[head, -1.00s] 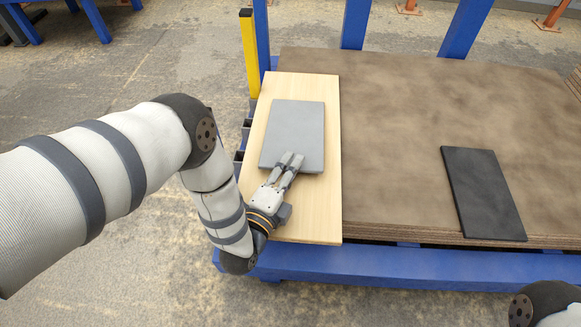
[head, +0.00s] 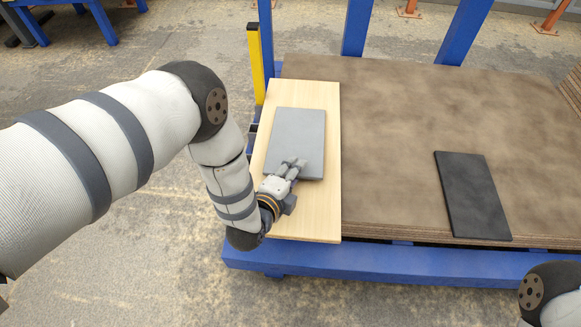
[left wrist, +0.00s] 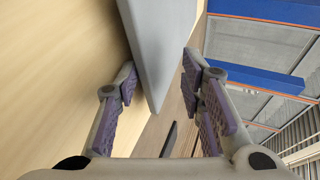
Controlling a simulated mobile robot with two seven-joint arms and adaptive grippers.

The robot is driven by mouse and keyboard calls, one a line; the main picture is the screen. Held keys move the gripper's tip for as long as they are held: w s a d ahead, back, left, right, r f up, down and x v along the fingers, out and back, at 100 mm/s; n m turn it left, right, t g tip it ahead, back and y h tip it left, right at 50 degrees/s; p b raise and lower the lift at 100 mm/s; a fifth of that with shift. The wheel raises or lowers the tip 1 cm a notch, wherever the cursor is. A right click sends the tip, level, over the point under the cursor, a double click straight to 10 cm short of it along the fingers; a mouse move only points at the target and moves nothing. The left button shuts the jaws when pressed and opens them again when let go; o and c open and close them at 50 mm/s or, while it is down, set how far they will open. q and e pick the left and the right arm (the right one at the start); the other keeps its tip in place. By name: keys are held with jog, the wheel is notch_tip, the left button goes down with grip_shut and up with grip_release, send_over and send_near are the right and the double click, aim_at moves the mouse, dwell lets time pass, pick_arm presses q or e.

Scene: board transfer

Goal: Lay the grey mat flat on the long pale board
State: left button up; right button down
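The grey mat (head: 297,135) lies over the middle of the long pale board (head: 312,220) in the head view. My left gripper (head: 296,163) is at the mat's near edge, with finger parts showing over its top. In the left wrist view, the mat (left wrist: 165,35) comes in edge-on between the two fingers of the left gripper (left wrist: 168,85). The fingers are spread, with a clear gap between the mat and the right-hand finger. The left-hand finger is on the side of the pale board (left wrist: 55,75). I cannot tell whether the mat's near edge touches the board. My right gripper is out of view.
The pale board lies along the left side of a stack of brown sheets (head: 400,110) on a blue rack (head: 390,265). A black slab (head: 472,195) lies on the sheets at the right. A yellow post (head: 256,65) and blue uprights (head: 358,25) stand around the stack.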

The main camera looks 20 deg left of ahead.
pick_arm(q)
jog(key=shift+r+g+p, duration=0.75)
jog(key=shift+g+p, duration=0.2)
jog(key=shift+g, duration=0.15)
jog(key=shift+g+p, duration=0.35)
jog(key=shift+g, duration=1.15)
jog(key=shift+s+f+g+y, duration=0.25)
jog(key=shift+s+g+y, duration=0.05)
jog(key=shift+g, duration=0.7)
